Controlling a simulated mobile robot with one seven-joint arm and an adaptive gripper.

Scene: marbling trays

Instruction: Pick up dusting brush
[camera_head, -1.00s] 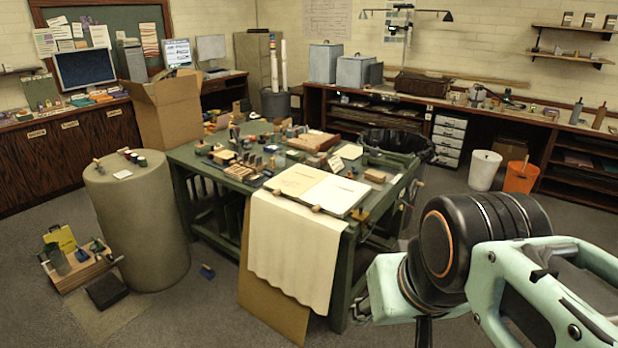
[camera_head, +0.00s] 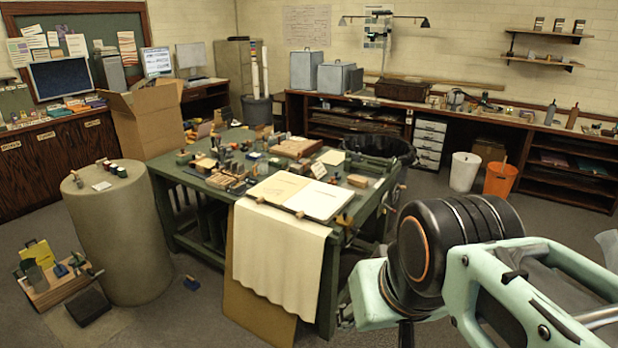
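I cannot pick out the dusting brush for sure. Small tools with wood and dark parts crowd the green worktable (camera_head: 330,262), too small to tell apart. My arm's mint and black links fill the lower right, in front of the table's right side. My gripper is out of view.
A grey-green round pedestal (camera_head: 130,235) stands left of the table with small jars on top. A cardboard box (camera_head: 150,130) is behind it. A white bucket (camera_head: 464,172) and an orange bucket (camera_head: 500,180) stand at right.

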